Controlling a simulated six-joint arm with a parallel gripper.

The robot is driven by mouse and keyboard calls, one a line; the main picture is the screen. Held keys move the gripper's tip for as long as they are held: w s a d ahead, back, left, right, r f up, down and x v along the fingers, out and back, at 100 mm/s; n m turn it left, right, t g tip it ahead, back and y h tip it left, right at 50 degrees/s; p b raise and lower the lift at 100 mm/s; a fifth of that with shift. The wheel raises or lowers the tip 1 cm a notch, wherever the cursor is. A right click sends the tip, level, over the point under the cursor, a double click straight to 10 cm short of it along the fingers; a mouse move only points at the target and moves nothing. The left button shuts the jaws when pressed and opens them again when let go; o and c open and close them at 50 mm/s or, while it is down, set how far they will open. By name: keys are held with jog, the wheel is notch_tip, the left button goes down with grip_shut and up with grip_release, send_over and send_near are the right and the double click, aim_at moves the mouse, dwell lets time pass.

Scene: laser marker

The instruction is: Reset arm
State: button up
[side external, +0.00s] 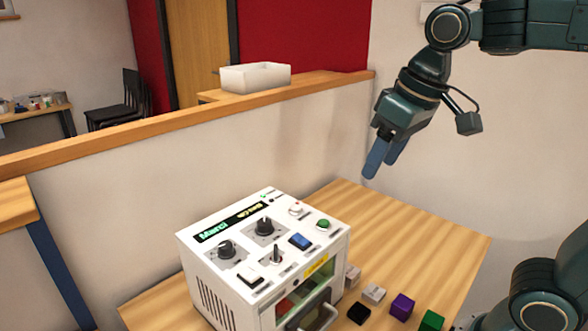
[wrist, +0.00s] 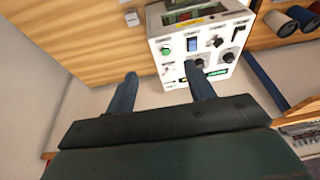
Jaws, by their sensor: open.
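My gripper (side external: 383,160) is raised above the right back part of the table, its two blue fingers apart with nothing between them. The fingers also show in the wrist view (wrist: 165,88). The white laser marker (side external: 215,275) stands on the wooden table, to the left of and below my gripper, with a clear gap between them. Its top panel carries knobs, a blue switch (side external: 300,241), a green button (side external: 323,224) and a lit display (side external: 231,222). The panel also shows in the wrist view (wrist: 205,45). A window with a handle is on its front.
Small blocks lie right of the machine: purple (side external: 402,306), green (side external: 432,321), black (side external: 359,314) and grey ones (side external: 374,293). A low wall with a wooden ledge (side external: 150,122) runs behind, with a white bin (side external: 255,78) beyond. The table's back right (side external: 420,235) is clear.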

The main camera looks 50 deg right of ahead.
jog(key=s+d+f+t, duration=0.2)
jog(key=s+f, duration=0.4)
jog(key=s, duration=0.3)
jog(key=shift+d, duration=0.3)
jog(key=w+a+r+g, duration=0.35)
jog(key=w+r, duration=0.35)
jog(key=w, duration=0.6)
jog(key=w+a+f+g, duration=0.2)
jog(key=w+a, duration=0.7)
jog(key=w, duration=0.5)
jog(key=shift+a, duration=0.2)
jog(key=shift+f, duration=0.15)
